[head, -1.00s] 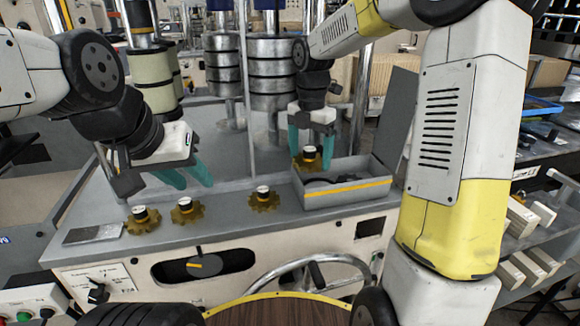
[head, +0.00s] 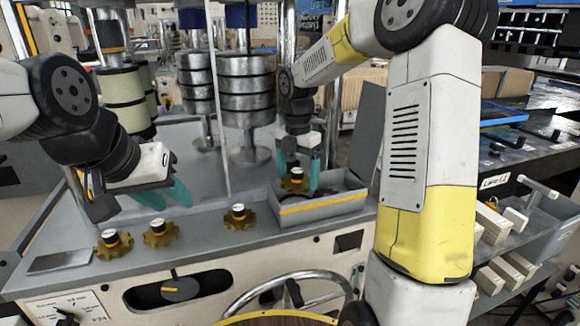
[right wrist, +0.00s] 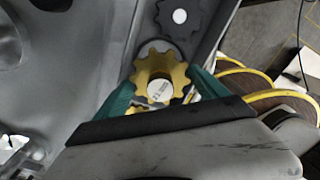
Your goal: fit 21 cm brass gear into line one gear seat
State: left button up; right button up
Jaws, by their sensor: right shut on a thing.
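The gripper is above the left part of a grey tray (head: 325,207) with a yellow stripe. Three more brass gears stand on the machine ledge: one at the left (head: 113,243), one beside it (head: 159,233) and one nearer the tray (head: 239,217). My left gripper (head: 166,194) is open and empty above the ledge. I cannot pick out the line one seat.
Dark parts lie in the tray; a dark gear with a pale hub (right wrist: 179,17) shows in the right wrist view. A flat metal plate (head: 60,262) lies at the ledge's left end. Rollers on vertical posts (head: 246,90) stand behind. A handwheel (head: 290,292) is in front.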

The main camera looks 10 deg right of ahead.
jog(key=shift+f, duration=3.4)
jog(key=o, duration=1.8)
jog(key=shift+r, duration=3.9)
